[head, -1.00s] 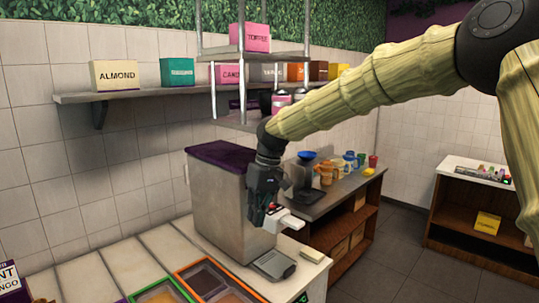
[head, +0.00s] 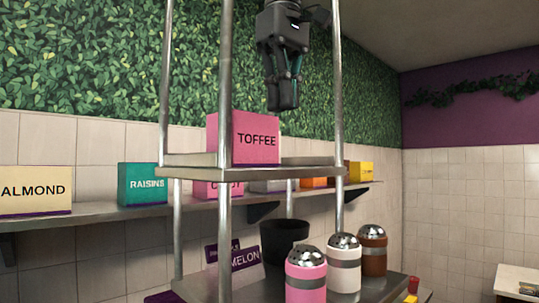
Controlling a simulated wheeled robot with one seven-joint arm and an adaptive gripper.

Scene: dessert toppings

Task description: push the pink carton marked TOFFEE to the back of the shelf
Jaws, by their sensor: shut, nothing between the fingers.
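The pink carton marked TOFFEE (head: 256,140) stands upright on the upper metal shelf (head: 300,172) of a rack with thin posts. Its labelled face is turned toward me, and it sits in the left half of the shelf. My gripper (head: 284,105) hangs from the top of the view with its fingers pointing down. The fingers are together and empty.
Rack posts (head: 225,80) stand left and right of the carton. Behind, a wall shelf (head: 95,212) holds the ALMOND (head: 36,190) and RAISINS (head: 143,184) cartons and others. Below are shakers, including a pink one (head: 306,275), and a dark bucket (head: 284,240). The upper shelf is bare right of the carton.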

